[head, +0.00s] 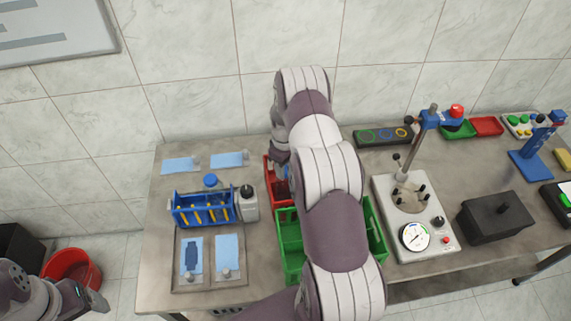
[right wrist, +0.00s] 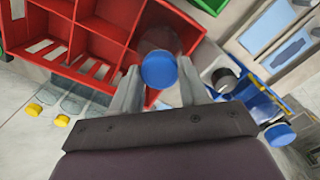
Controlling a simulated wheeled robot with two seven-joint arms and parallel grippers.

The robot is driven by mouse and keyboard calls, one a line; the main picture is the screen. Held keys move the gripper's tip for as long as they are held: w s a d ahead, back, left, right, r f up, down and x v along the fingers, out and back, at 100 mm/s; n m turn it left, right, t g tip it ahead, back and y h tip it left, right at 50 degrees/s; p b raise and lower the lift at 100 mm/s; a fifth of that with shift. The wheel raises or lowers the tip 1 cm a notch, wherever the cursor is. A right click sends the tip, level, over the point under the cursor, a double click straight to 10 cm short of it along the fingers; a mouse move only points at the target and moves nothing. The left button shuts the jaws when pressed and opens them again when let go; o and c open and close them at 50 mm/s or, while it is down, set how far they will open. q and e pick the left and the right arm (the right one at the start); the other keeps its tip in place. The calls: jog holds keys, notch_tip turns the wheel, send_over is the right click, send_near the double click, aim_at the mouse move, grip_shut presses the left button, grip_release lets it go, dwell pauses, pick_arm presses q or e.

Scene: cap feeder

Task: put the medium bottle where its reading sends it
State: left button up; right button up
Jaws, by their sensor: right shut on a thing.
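My right gripper (right wrist: 160,88) is shut on a blue-capped bottle (right wrist: 158,70), seen from above with the cap between the fingers. Most of its body is hidden under the cap, so its size and fill are unclear. The bottle is at the edge of a red divided crate (right wrist: 100,45); whether it touches the crate I cannot tell. In the head view the right gripper (head: 280,152) is beside the red crate (head: 270,172), partly hidden by my arm. My left gripper (head: 92,300) is at the lower left, away from the table; its jaws are unclear. The gauge tester (head: 415,236) stands on the right.
A green crate (head: 290,245) lies in front of the red one, partly under my arm. A blue rack (head: 203,210) and a black-capped white bottle (head: 249,205) stand to the left. A black box (head: 495,218) and a ring-marked panel (head: 383,135) are to the right.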

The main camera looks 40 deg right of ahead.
jog(key=shift+f, duration=0.1)
jog(key=o, duration=1)
jog(key=shift+s+a, duration=0.1)
